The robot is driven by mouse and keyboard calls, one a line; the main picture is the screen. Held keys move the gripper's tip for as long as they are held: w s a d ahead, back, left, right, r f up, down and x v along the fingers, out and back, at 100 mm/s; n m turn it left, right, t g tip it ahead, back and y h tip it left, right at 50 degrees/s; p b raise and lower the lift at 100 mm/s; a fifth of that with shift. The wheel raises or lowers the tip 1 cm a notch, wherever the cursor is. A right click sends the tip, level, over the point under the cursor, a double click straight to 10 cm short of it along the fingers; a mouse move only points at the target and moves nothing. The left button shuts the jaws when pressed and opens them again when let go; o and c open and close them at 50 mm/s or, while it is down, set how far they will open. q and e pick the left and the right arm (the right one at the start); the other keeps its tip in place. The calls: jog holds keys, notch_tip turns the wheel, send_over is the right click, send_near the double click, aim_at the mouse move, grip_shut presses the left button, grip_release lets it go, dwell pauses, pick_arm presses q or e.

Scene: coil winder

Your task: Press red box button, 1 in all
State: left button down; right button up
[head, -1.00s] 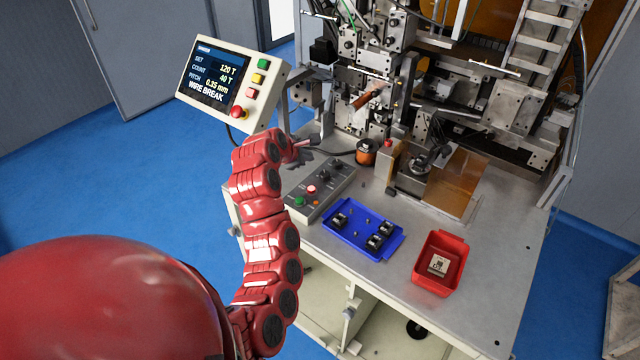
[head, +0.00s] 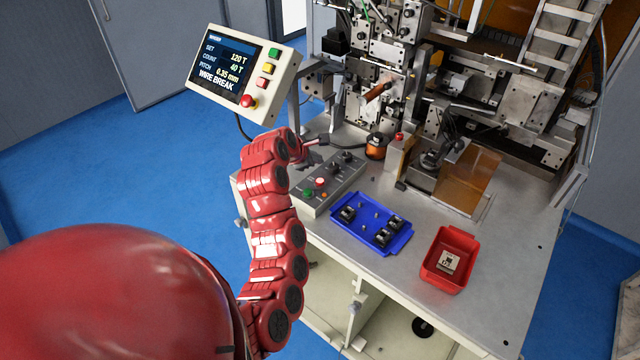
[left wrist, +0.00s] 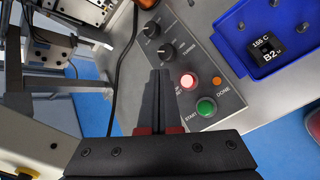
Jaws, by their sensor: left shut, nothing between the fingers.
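The control box (head: 330,185) is a grey panel on the table. Its red button (head: 320,182) glows pinkish red, beside a green button (head: 308,192). The red button also shows lit in the left wrist view (left wrist: 188,81), with the green button below it and a small orange lamp to the right. My left gripper (head: 312,163) is shut and empty, over the far left part of the box. In the left wrist view its dark fingers (left wrist: 160,75) end just left of the red button, apparently above the panel and not clearly touching it. My right gripper is not in view.
A tilted screen (head: 240,72) reading WIRE BREAK, with its own buttons, stands behind my left arm. A blue tray (head: 372,223) with black parts and a red bin (head: 449,260) lie to the right. The winding machine and a copper spool (head: 376,147) are behind the box.

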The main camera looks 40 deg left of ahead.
pick_arm(q)
jog(key=b, duration=0.1)
send_over(317, 183)
notch_tip(317, 183, down, 4)
jog(key=shift+f, duration=0.55)
dwell(1.5)
jog(key=shift+f+b, duration=0.35)
jog(key=shift+f, duration=0.05)
jog(key=shift+f, duration=0.4)
dwell(0.8)
jog(key=shift+r, duration=0.15)
jog(key=shift+r+p, duration=0.3)
jog(key=shift+r, duration=0.35)
jog(key=shift+r, duration=0.1)
